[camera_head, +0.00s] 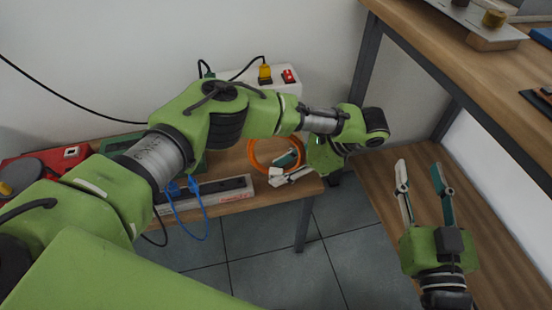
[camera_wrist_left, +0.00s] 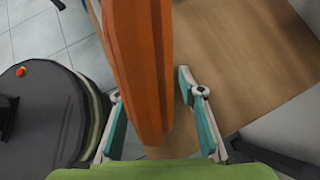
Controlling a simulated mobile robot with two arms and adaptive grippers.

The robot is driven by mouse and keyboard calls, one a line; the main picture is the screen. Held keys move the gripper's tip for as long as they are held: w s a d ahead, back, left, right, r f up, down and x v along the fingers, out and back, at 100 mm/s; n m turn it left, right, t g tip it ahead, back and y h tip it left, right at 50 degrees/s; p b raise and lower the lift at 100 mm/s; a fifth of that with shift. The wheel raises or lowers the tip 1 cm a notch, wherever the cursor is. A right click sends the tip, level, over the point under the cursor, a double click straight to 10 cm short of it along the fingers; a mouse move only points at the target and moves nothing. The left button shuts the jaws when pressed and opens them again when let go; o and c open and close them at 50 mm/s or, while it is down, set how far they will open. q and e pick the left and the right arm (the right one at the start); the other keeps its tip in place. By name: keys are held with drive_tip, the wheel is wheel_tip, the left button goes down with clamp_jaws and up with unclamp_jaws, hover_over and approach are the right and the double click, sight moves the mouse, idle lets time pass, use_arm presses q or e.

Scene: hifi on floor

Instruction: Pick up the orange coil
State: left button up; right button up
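The orange coil (camera_head: 250,154) stands as an upright ring over the end of the low wooden bench in the head view. In the left wrist view the coil (camera_wrist_left: 140,70) shows large and close, edge-on, with its lower end between the two fingers. My left gripper (camera_head: 279,170) is at the coil's lower right. In the left wrist view its fingers (camera_wrist_left: 150,100) are spread on either side of the coil, and I see no clear grip. My right gripper (camera_head: 420,165) is open and empty over the wooden surface at the right.
The bench (camera_head: 235,205) also holds a power strip (camera_head: 215,195) with a blue cable (camera_head: 200,215), a red case (camera_head: 45,165) and a white box with a red switch (camera_head: 288,76). A wooden shelf unit (camera_head: 480,80) stands at the right. Tiled floor (camera_head: 260,265) is clear in front.

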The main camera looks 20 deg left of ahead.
use_arm(q)
drive_tip(key=shift+a, duration=0.1)
clamp_jaws()
idle(0.4)
